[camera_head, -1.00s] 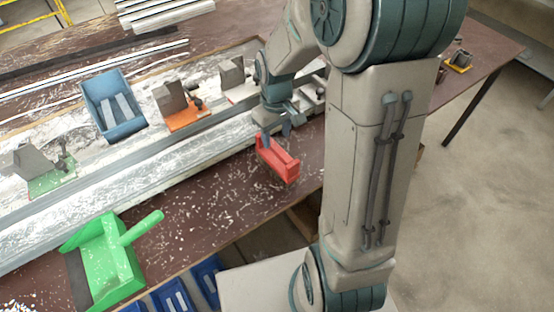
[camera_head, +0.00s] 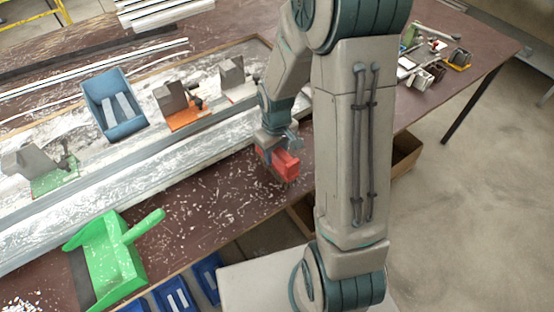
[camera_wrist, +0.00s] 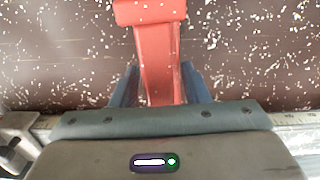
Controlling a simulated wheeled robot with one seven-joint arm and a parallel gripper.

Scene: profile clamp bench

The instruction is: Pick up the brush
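The brush (camera_head: 286,162) is red and is at the front edge side of the brown bench, right of the middle. In the wrist view its red handle (camera_wrist: 158,62) runs down between my blue fingers, with its wider head at the top edge. My gripper (camera_head: 268,150) is down at the handle, pointing at the bench. In the wrist view my gripper (camera_wrist: 160,76) has a finger close against each side of the handle and looks shut on it. The fingertips' contact is partly hidden. I cannot tell whether the brush is clear of the bench top.
A green dustpan (camera_head: 112,258) lies at the front left. A blue bin (camera_head: 114,104) and clamps on orange (camera_head: 185,115) and green (camera_head: 55,178) bases stand behind the long metal profile (camera_head: 130,165). White chips are scattered over the bench. Small parts lie at the right end.

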